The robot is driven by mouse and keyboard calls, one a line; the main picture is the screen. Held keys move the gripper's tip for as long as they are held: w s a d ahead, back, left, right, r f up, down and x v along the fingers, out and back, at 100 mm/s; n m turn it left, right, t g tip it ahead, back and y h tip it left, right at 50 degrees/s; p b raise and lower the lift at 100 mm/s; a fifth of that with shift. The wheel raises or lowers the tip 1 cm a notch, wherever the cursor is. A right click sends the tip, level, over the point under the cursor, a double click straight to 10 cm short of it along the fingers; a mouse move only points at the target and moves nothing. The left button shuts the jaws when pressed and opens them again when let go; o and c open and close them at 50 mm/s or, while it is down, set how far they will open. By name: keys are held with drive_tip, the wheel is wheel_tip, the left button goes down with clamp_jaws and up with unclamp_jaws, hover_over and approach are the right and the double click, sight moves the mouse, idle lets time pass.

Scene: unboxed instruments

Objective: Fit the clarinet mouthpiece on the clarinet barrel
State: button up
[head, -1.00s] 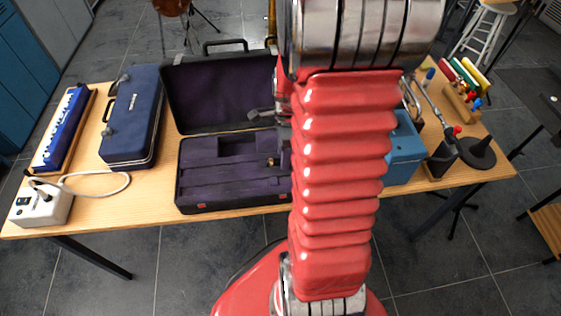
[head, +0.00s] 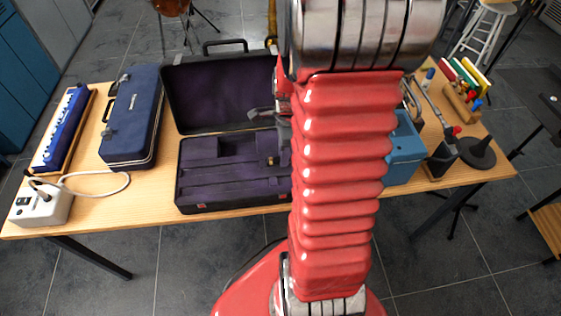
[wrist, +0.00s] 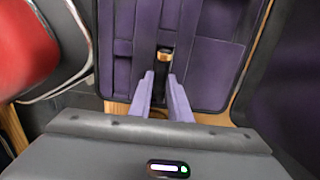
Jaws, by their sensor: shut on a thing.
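My gripper (wrist: 162,78) is seen in the wrist view, its two narrow fingers pointing away over the purple lining of an open instrument case. It is shut on a small black piece with a tan band (wrist: 163,60), which shows at the fingertips. This seems to be the clarinet mouthpiece, but its shape is too small to tell. In the head view my red arm hides most of the gripper. A small dark piece with a golden spot (head: 272,160) shows at the case's right side; I cannot tell whether it is the barrel or the mouthpiece.
The open case (head: 232,190) stands on the wooden table (head: 120,205), lid up at the back. A closed blue case (head: 132,125) and a blue keyboard instrument (head: 62,130) are left. A white power box (head: 42,205) with a cable is front left. A blue box (head: 405,155) is right.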

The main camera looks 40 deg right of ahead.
clamp_jaws()
drive_tip(key=shift+r, duration=1.15)
idle(1.1)
drive_tip(key=shift+r, duration=0.4)
drive_tip(key=shift+s+r, duration=0.1)
drive_tip(key=shift+r, duration=0.2)
drive_tip(key=shift+r, duration=0.75)
drive_tip(key=shift+r, duration=0.25)
